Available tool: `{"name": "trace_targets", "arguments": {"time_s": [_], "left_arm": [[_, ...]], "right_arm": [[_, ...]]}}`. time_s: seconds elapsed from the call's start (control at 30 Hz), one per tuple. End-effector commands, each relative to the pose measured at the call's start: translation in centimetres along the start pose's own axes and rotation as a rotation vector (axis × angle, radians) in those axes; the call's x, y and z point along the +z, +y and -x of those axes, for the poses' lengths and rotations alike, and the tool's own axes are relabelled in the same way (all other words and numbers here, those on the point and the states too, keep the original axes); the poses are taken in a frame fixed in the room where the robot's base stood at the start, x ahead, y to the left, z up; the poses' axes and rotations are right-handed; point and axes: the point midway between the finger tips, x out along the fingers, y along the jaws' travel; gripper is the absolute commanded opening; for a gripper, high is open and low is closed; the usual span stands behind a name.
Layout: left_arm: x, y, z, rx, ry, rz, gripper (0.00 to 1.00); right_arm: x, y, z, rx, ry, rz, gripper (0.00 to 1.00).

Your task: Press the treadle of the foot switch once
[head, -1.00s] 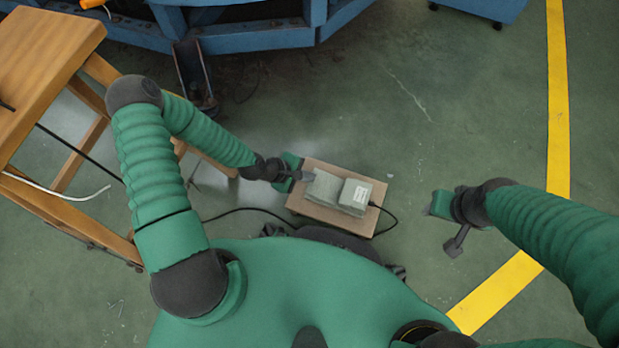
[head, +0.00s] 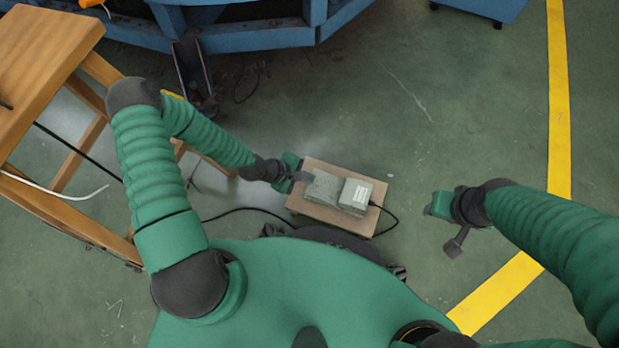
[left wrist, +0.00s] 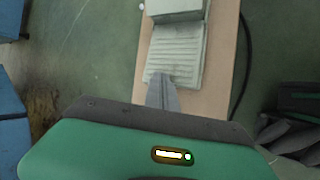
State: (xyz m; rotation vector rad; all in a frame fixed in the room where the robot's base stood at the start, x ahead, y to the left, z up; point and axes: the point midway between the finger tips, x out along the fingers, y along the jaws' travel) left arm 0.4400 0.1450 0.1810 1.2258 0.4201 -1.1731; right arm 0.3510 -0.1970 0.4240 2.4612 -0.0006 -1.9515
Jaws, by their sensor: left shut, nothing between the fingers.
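The foot switch is a grey-green box (head: 355,195) with a flat ribbed treadle (head: 323,188) on its left side, mounted on a brown board (head: 305,210) on the floor. My left gripper (head: 308,177) is shut and empty, with its fingertips at the left end of the treadle. In the left wrist view the shut fingers (left wrist: 162,92) overlap the near edge of the ribbed treadle (left wrist: 176,52). I cannot tell whether they touch it. My right gripper (head: 432,205) hangs right of the board, apart from it; its fingers are too small to read.
A black cable (head: 393,222) runs from the switch and around the board. A wooden stool (head: 38,70) stands at the left, and a blue metal frame (head: 260,38) at the back. A yellow line (head: 558,100) marks the floor at the right. Floor behind the board is clear.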

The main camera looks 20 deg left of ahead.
Motion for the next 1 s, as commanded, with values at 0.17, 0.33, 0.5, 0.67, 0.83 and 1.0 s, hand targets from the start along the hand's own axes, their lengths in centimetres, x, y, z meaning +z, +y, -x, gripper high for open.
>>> {"name": "trace_targets", "arguments": {"time_s": [0.17,0.33,0.5,0.67,0.83,1.0], "left_arm": [[-0.12,-0.16,-0.20,0.000,0.000,0.001,0.00],[-0.21,-0.27,-0.35,-0.001,-0.001,0.001,0.00],[-0.32,-0.39,-0.49,-0.001,-0.001,0.001,0.00],[-0.42,-0.49,-0.62,-0.001,-0.001,0.001,0.00],[-0.54,-0.59,-0.76,-0.001,0.000,0.001,0.00],[-0.67,-0.68,-0.90,0.000,0.000,0.001,0.00]], "right_arm": [[0.04,0.00,-0.17,0.000,0.000,0.000,0.43],[0.07,0.00,-0.29,0.000,0.000,0.000,0.43],[0.09,0.00,-0.40,0.000,0.000,0.000,0.43],[0.12,0.00,-0.51,0.000,0.000,0.000,0.43],[0.15,0.00,-0.62,0.000,0.000,0.000,0.43],[0.18,0.00,-0.74,0.000,0.000,0.000,0.43]]}}
